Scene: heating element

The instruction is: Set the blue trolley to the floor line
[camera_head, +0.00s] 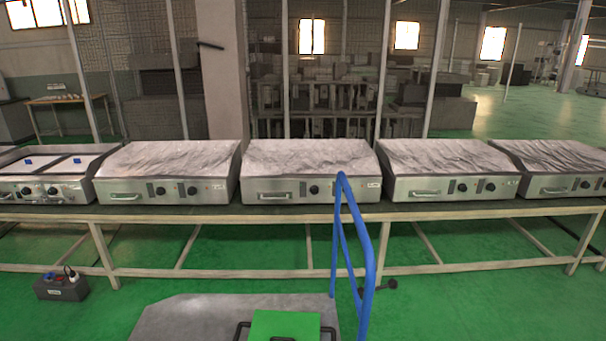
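The blue trolley shows by its bent blue tube handle (368,260), which rises right of centre in front of the long bench. A flat grey platform (190,318), which looks like its deck, lies at the bottom left of the handle and is cut off by the lower edge. A green lid or case (285,324) with black handles is on or above this platform. The floor line cannot be made out on the green floor. Neither of my grippers is in view, and nothing is seen touching the trolley.
A long bench (215,215) crosses the view, carrying several steel griddle units (310,190). A dark grey box (62,287) stands on the floor at left. A small dark object (378,286) is right of the handle. Green floor (480,305) is clear at lower right.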

